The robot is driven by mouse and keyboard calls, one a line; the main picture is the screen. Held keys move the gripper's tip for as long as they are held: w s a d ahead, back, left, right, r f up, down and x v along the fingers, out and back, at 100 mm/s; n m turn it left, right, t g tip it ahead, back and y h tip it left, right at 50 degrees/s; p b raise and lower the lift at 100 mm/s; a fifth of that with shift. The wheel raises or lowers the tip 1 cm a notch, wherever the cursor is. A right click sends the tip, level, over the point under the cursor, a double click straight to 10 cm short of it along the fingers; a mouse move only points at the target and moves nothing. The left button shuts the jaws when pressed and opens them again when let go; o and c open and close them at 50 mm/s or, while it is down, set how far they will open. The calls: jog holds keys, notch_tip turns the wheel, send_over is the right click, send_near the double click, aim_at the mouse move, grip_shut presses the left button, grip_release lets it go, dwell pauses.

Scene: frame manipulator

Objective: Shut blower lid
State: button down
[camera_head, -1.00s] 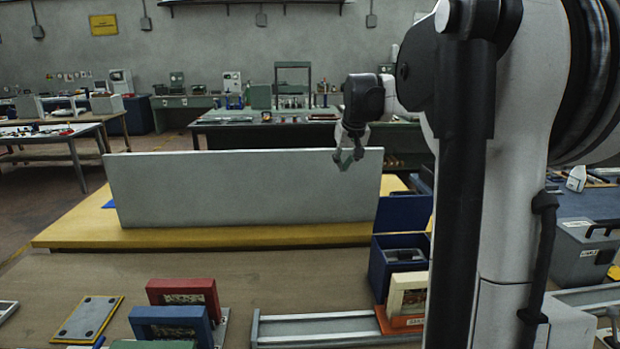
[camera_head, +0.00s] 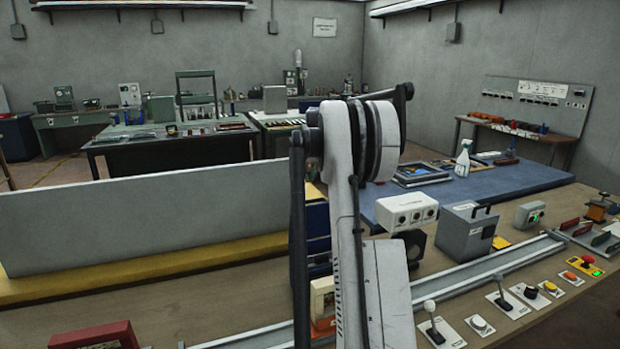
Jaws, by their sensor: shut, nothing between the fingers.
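I cannot tell for sure which thing is the blower or its lid. A dark blue box (camera_head: 317,222) stands at the table's far edge, mostly hidden behind my arm, so I cannot see how its lid stands. Right of my arm is a white box with several knobs (camera_head: 406,212), with a dark round unit (camera_head: 413,243) below it. A grey box with a handle on top (camera_head: 467,231) stands next to it. My gripper does not show in the current view; only links of my arm cross the middle.
A metal rail (camera_head: 490,266) runs along the workbench. Levers (camera_head: 433,325) and buttons (camera_head: 549,288) line its front right. A pale upright panel (camera_head: 150,218) stands on a yellow base (camera_head: 150,270) at left. A spray bottle (camera_head: 462,158) stands on the blue table (camera_head: 510,183) behind.

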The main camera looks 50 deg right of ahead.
notch_tip(320, 180, down, 7)
jog(key=p, duration=0.2)
jog(key=shift+s+a+f+p, duration=0.15)
jog(key=shift+s+a+p, duration=0.15)
jog(key=shift+s, duration=0.1)
dwell(0.3)
jog(key=shift+a, duration=0.1)
